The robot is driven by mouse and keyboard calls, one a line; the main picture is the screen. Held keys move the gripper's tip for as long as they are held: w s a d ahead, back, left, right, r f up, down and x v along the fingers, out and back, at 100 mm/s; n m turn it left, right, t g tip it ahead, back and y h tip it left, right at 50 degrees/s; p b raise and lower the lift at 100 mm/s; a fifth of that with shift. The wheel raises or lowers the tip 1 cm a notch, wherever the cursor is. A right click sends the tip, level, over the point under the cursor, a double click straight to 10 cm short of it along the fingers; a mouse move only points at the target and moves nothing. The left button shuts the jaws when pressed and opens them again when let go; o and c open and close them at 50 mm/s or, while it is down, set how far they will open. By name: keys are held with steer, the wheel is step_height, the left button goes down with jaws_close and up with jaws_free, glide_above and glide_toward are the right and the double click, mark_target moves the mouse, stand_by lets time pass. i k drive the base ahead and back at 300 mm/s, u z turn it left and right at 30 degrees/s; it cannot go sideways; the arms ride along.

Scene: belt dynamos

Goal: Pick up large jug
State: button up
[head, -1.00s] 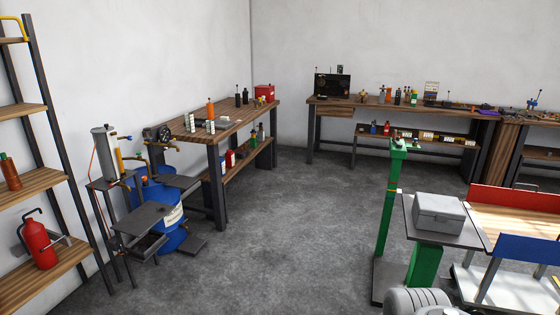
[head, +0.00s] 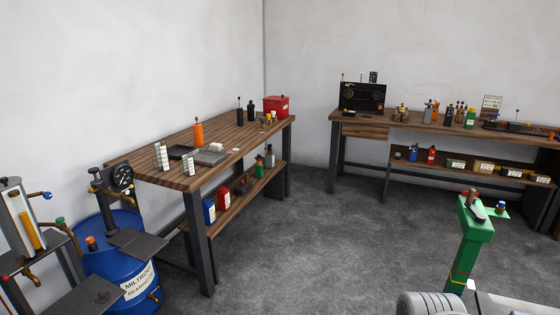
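I cannot tell for sure which thing is the large jug. On the lower shelf of the left workbench stand a blue container (head: 209,212) and a red container (head: 223,198), side by side near the front leg. Both are small in the view, and handles cannot be made out. A red can with a black handle showed on the left rack earlier; that rack is out of view now. My gripper is not in view; only a rounded grey part, probably of my arm, shows at the bottom edge.
The left workbench (head: 232,139) carries bottles and a red box (head: 276,106). A blue drum (head: 112,255) and metal stands crowd the lower left. A green post (head: 472,240) stands at right. Another bench (head: 420,123) lines the back. The grey floor (head: 330,240) between is clear.

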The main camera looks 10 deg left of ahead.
mark_target(162, 159)
steer(key=u, duration=0.2)
steer(key=i, duration=1.7)
steer(key=u, duration=1.1)
steer(key=i, duration=1)
steer(key=u, duration=1.6)
steer(key=i, duration=1)
steer(key=u, duration=0.5)
